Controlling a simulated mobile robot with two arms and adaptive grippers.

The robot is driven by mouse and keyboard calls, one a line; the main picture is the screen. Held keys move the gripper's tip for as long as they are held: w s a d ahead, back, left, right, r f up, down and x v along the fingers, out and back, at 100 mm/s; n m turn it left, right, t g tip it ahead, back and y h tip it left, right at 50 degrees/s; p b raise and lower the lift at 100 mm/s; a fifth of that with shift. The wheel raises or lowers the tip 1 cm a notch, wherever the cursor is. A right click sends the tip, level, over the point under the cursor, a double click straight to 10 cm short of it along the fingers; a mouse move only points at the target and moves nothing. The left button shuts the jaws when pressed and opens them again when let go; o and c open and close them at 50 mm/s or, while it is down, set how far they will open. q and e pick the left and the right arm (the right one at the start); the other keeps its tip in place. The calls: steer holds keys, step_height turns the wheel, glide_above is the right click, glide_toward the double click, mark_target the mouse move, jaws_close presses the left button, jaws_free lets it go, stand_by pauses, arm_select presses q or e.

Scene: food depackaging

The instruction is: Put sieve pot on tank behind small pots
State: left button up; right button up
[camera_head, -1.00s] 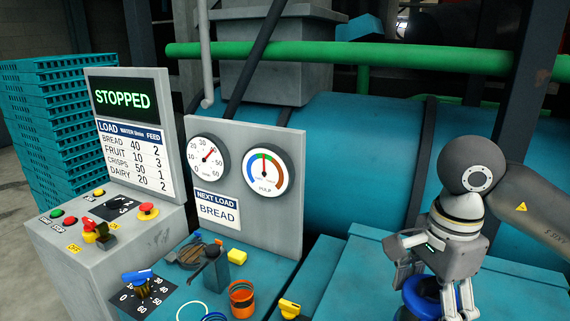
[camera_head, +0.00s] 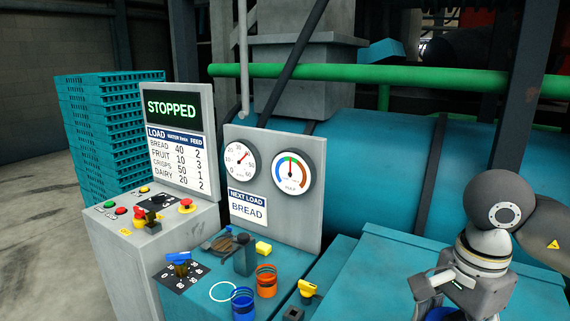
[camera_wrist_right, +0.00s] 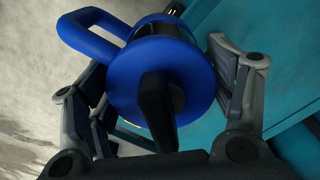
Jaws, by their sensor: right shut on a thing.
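A blue round pot (camera_wrist_right: 205,72) with a thick loop handle fills the middle of the right wrist view, with a dark piece across its front. I take it as the sieve pot; no mesh shows. My right gripper (camera_wrist_right: 163,75) has a finger on each side and is shut on it. In the head view the pot (camera_head: 436,314) is mostly cut off by the bottom edge, below the right gripper (camera_head: 450,304). The small pots, one orange (camera_head: 266,282) and one blue (camera_head: 243,304), stand on the console top. The teal tank (camera_head: 375,150) lies behind the gauge panel. My left gripper is not in view.
A grey gauge panel (camera_head: 310,222) stands behind the small pots. A flat teal cover (camera_head: 385,275) lies to their right, bare on top. Knobs (camera_head: 178,262) and a yellow-handled part (camera_head: 307,290) stick up nearby. A green pipe (camera_head: 330,72) crosses above the tank.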

steer(key=shift+w+a+f+n, duration=0.35)
steer(key=shift+w+f+n, duration=0.3)
steer(key=shift+w+n, duration=0.05)
steer(key=shift+s+a+f+n, duration=0.15)
steer(key=shift+a+f+n, duration=0.35)
steer(key=shift+n, duration=0.6)
steer(key=s+a+f+n, duration=0.1)
steer(key=a+f+n, duration=0.1)
steer(key=f+n, duration=0.3)
steer(key=s+a+f+n, duration=0.1)
steer(key=s+f+n, duration=0.1)
steer(key=f+n, duration=0.3)
steer(key=shift+s+a+f+n, duration=0.25)
steer(key=shift+a+f+n, duration=0.1)
steer(key=shift+f, duration=0.35)
